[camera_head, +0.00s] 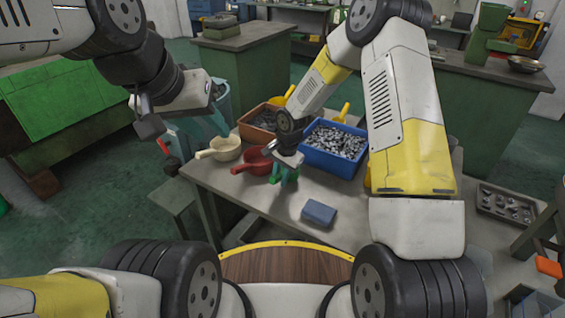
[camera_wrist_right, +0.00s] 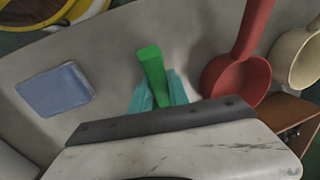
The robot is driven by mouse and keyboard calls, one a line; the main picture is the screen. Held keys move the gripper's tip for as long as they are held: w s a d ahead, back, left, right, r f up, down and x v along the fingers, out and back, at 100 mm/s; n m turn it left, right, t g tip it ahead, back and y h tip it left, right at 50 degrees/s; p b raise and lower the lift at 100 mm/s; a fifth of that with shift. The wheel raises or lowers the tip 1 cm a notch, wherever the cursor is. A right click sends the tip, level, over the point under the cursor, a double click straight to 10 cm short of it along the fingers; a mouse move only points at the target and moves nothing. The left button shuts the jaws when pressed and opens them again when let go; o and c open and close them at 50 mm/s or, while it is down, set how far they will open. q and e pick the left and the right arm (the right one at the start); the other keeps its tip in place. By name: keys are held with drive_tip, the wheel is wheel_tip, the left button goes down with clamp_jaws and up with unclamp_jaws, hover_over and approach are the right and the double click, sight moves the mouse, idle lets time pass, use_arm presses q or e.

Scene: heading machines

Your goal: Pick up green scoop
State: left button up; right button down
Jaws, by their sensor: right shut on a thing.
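The green scoop (camera_wrist_right: 153,76) shows its handle between the teal fingertips of my right gripper (camera_wrist_right: 157,92) in the right wrist view. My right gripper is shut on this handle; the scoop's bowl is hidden. In the head view my right gripper (camera_head: 284,173) is low over the front of the grey table, beside the red scoop, with a bit of green between its fingers. I cannot tell whether the scoop touches the table. My left gripper (camera_head: 210,121) hangs at the left, away from the scoop; its opening is unclear.
A red scoop (camera_head: 254,161) and a cream scoop (camera_head: 222,149) lie at the table's left. A blue bin (camera_head: 334,160) of metal parts and an orange bin (camera_head: 252,134) stand behind. A blue block (camera_head: 319,213) lies in front. The table's (camera_head: 270,205) front is otherwise clear.

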sight(280, 175)
drive_tip(key=r, duration=0.1)
drive_tip(key=s+r, duration=0.1)
drive_tip(key=r, duration=0.1)
drive_tip(key=shift+s, duration=0.1)
drive_tip(key=s+r, duration=0.1)
drive_tip(key=s, duration=1.3)
drive_tip(key=shift+s+d, duration=0.35)
drive_tip(key=shift+d, duration=0.05)
